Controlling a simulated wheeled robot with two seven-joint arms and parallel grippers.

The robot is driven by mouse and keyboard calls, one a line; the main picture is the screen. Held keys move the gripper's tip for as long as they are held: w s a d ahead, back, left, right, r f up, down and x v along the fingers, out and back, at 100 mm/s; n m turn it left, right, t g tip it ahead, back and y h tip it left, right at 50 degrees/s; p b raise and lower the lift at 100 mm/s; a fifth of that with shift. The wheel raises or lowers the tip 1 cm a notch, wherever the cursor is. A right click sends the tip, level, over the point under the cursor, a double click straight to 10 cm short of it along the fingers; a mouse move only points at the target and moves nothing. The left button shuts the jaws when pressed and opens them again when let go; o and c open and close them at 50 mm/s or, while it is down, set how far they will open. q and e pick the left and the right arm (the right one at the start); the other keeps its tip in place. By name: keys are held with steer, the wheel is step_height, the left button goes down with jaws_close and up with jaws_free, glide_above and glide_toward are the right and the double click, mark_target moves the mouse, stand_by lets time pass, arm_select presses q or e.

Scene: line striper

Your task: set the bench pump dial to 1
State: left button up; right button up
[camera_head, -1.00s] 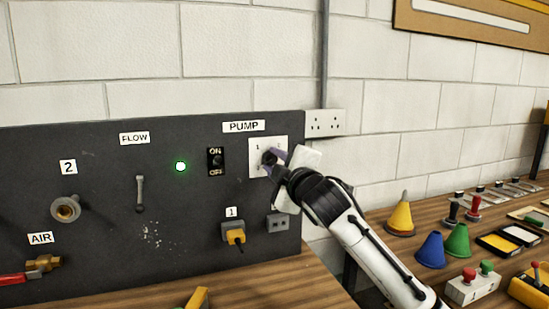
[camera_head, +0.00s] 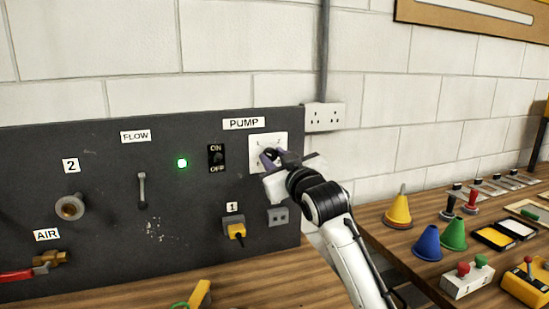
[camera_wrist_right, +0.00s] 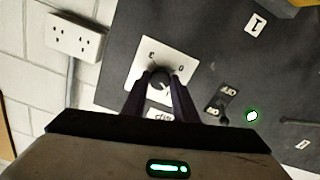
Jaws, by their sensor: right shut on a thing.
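The pump dial's white plate (camera_head: 283,139) is on the dark panel under the PUMP label (camera_head: 243,123). Its dark knob (camera_wrist_right: 160,77) shows between my right fingers in the right wrist view, with a pale mark on it. Numerals 3 and 0 can be read on the plate (camera_wrist_right: 166,47) there; 1 and 2 show faintly in the head view. My right gripper (camera_head: 268,158) is shut on the knob, hiding most of it in the head view; it also shows in the right wrist view (camera_wrist_right: 160,88). I cannot tell which numeral the knob points to. My left gripper is out of view.
An ON/OFF switch (camera_head: 216,157) and a lit green lamp (camera_head: 182,163) are left of the dial. A yellow plug (camera_head: 236,230) is below it. A wall socket (camera_head: 324,117) is at the right. Cones and control boxes stand on the right bench.

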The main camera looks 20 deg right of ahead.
steer(key=shift+m, duration=1.3)
steer(key=o, duration=1.1)
steer(key=shift+c, duration=0.2)
steer(key=shift+s, duration=0.1)
steer(key=s+b, duration=0.1)
steer(key=s, duration=0.9)
steer(key=shift+d+b, duration=0.15)
steer(key=shift+b, duration=0.2)
steer(key=shift+s+f, duration=0.1)
